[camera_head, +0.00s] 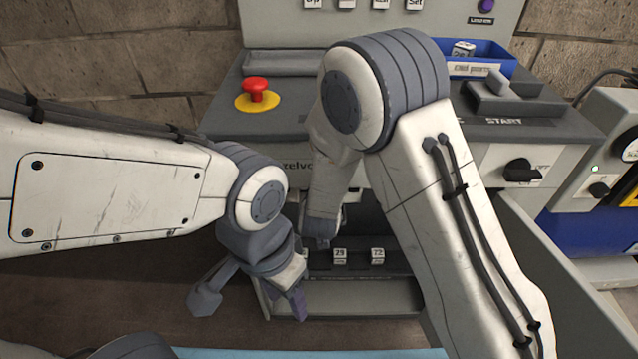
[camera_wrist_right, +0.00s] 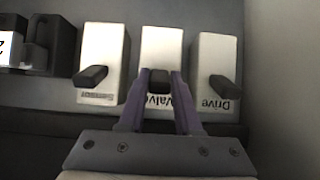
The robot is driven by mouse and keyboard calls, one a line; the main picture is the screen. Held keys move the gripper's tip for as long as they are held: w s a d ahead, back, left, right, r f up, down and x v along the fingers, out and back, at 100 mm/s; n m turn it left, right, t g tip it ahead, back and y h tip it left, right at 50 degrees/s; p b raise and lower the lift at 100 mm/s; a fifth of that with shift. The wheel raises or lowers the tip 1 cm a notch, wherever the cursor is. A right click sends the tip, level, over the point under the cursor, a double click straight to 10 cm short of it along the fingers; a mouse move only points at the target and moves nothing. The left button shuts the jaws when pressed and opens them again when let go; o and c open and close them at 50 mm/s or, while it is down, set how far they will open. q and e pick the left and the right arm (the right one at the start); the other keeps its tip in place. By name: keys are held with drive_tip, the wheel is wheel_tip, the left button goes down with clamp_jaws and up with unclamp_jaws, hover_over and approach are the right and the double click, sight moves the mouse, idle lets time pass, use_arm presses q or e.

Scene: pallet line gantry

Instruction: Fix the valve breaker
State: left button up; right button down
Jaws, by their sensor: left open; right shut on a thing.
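The valve breaker (camera_wrist_right: 162,48) is the middle of three pale breaker blocks in the right wrist view, with an upside-down "Valve" label partly covered by the fingers. My right gripper (camera_wrist_right: 159,82) has its purple fingers on both sides of this breaker's black lever and is shut on it. The lever's end shows between the fingertips. In the head view my right arm reaches down into the open cabinet (camera_head: 350,298), and its fingertips and the breakers are hidden there. My left gripper (camera_head: 251,301) is open and empty in front of the cabinet's left side.
The Drive breaker (camera_wrist_right: 213,55) and another breaker (camera_wrist_right: 103,45) flank the valve breaker, levers angled. Blocks marked 29 (camera_head: 340,256) and 72 (camera_head: 377,255) sit inside the cabinet. Its open door (camera_head: 560,285) stands right. A red emergency button (camera_head: 256,88) and blue bin (camera_head: 492,58) are above.

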use_arm(q)
drive_tip(key=shift+r, duration=0.2)
use_arm(e)
drive_tip(key=c, duration=0.6)
unclamp_jaws()
use_arm(q)
drive_tip(key=shift+r, duration=0.1)
use_arm(e)
drive_tip(key=shift+r, duration=0.1)
